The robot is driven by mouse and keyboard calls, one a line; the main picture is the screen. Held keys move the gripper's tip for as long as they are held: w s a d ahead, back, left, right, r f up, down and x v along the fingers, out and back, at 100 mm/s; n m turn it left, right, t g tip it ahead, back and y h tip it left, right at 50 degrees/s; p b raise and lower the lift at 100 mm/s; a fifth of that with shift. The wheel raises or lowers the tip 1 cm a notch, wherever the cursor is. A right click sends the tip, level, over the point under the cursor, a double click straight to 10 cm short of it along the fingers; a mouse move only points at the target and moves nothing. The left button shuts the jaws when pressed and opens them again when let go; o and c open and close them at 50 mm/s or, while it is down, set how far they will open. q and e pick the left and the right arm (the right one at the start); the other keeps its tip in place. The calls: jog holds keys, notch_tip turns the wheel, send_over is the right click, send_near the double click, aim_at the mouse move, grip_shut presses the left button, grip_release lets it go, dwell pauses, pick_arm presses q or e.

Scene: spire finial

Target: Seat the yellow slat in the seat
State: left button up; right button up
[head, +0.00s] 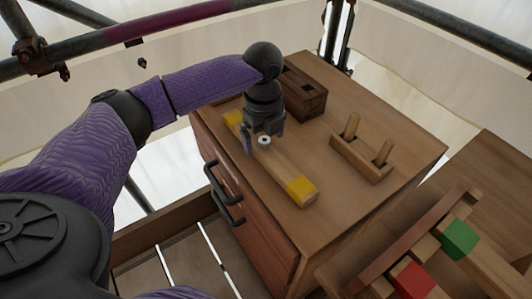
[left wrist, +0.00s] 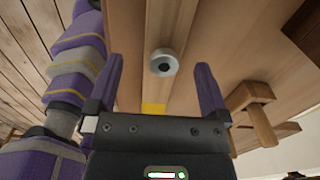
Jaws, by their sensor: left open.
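The yellow slat (head: 281,167) is a pale wooden bar with yellow ends and a round grey knob (left wrist: 164,62) on top. It lies flat along the near left edge of the wooden cabinet top. My left gripper (head: 263,139) points down over the slat, its fingers apart on either side of the knob. In the left wrist view the open fingers (left wrist: 158,88) flank the slat (left wrist: 170,25), with nothing held. A dark slotted wooden block (head: 305,88) and a pale base with two upright pegs (head: 360,158) stand behind it; I cannot tell which is the seat. My right gripper is out of view.
The cabinet (head: 400,175) has black handles (head: 223,195) on its near side. A wooden rack with red (head: 412,281) and green (head: 459,239) blocks is at lower right. Scaffold tubes (head: 190,15) run behind. The cabinet top between slat and pegged base is clear.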

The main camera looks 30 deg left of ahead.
aim_at(265, 152)
pick_arm(q)
jog(key=f, duration=0.2)
jog(key=f+b, duration=0.1)
jog(key=f, duration=0.1)
jog(key=shift+w, duration=0.2)
jog(key=shift+r, duration=0.2)
grip_shut()
